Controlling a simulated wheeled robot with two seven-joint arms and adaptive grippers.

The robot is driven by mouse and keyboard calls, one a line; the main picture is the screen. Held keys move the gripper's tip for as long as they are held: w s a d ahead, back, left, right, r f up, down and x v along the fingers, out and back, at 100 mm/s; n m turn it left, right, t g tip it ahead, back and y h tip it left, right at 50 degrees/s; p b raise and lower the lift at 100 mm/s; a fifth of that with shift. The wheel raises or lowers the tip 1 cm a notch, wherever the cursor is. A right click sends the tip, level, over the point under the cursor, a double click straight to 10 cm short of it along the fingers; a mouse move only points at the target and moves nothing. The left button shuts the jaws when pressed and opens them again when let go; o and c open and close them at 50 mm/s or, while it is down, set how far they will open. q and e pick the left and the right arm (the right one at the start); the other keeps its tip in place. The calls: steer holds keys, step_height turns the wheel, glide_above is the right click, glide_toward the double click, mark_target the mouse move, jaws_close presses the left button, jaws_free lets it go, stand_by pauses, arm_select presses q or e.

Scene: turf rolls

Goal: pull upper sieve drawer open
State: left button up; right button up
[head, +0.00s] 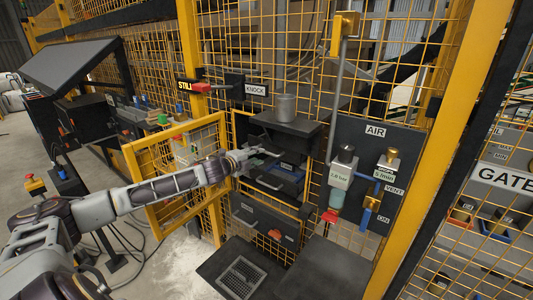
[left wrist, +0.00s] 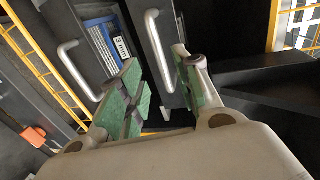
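The sieve cabinet (head: 318,143) stands open behind the yellow mesh, with dark drawers inside. My left gripper (head: 254,158) reaches in at its front from the left. In the left wrist view, which is turned sideways, the gripper (left wrist: 156,66) is open, with green pads. The upper drawer's pale bar handle (left wrist: 154,38) shows in the gap between the fingers; I cannot tell whether they touch it. A second, lower drawer handle (left wrist: 75,70) lies to the left, outside the fingers. A blue piece with a white label (left wrist: 108,42) sits between the two handles. My right gripper is not in view.
An open yellow mesh door (head: 180,170) stands left of the cabinet, with my left arm passing over it. A grey pot (head: 286,107) stands on top. An AIR panel (head: 375,150) stands at the right.

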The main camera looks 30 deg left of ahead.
mark_target(266, 152)
arm_select(q)
steer(key=shift+p+x, duration=0.8)
steer(key=shift+x, duration=2.8)
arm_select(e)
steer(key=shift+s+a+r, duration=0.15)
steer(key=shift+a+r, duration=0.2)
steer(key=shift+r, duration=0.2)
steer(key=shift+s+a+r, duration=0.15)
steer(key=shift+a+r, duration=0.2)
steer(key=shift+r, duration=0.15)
arm_select(q)
steer(key=shift+d, duration=0.15)
steer(key=shift+c, duration=0.5)
jaws_close()
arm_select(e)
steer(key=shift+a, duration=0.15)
